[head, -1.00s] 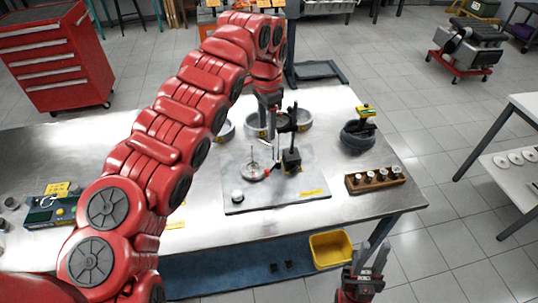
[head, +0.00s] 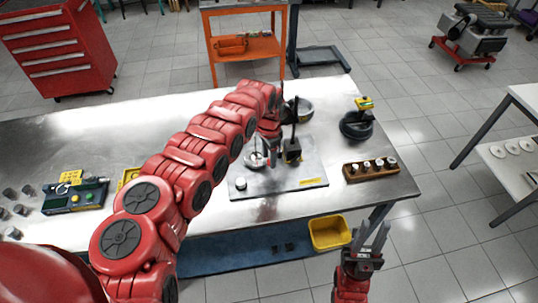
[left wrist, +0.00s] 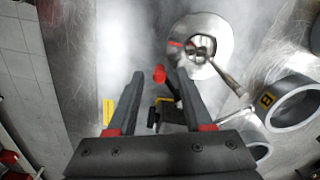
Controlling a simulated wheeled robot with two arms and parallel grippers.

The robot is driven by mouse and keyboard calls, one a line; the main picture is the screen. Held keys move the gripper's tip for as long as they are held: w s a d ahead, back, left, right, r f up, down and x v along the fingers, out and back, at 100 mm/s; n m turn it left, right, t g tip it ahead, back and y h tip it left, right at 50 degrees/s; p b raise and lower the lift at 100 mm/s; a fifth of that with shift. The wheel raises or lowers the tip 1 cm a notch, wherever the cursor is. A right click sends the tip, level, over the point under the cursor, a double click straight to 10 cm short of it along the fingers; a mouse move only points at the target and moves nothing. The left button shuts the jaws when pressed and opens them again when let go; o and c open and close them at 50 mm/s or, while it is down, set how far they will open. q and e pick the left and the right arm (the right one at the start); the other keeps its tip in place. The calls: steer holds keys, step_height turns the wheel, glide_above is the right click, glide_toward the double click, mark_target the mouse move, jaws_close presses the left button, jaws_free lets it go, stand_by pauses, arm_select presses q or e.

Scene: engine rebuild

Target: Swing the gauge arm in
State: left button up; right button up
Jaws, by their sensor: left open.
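The gauge stand (head: 292,151), a black base with an upright post, stands on a grey plate (head: 300,178) on the metal bench. A round silver disc (head: 256,161) with a thin upright part sits left of it; the disc also shows in the left wrist view (left wrist: 204,38). My left gripper (head: 273,150) is low beside the stand and partly hides it. In the left wrist view, the left gripper (left wrist: 160,74) is open, with a red-tipped rod (left wrist: 159,73) showing between its fingers. I cannot tell whether they touch it. My right gripper (head: 373,236) is open and empty before the bench.
A wooden block with several small cylinders (head: 371,170) and a dark round holder (head: 357,126) stand to the right. A grey ring (left wrist: 294,103) lies near the stand in the left wrist view. A yellow bin (head: 330,233) sits below the bench's front edge.

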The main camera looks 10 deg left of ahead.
arm_select(q)
steer(key=shift+f, duration=0.15)
steer(key=shift+s, duration=0.1)
jaws_close()
stand_by(1.4)
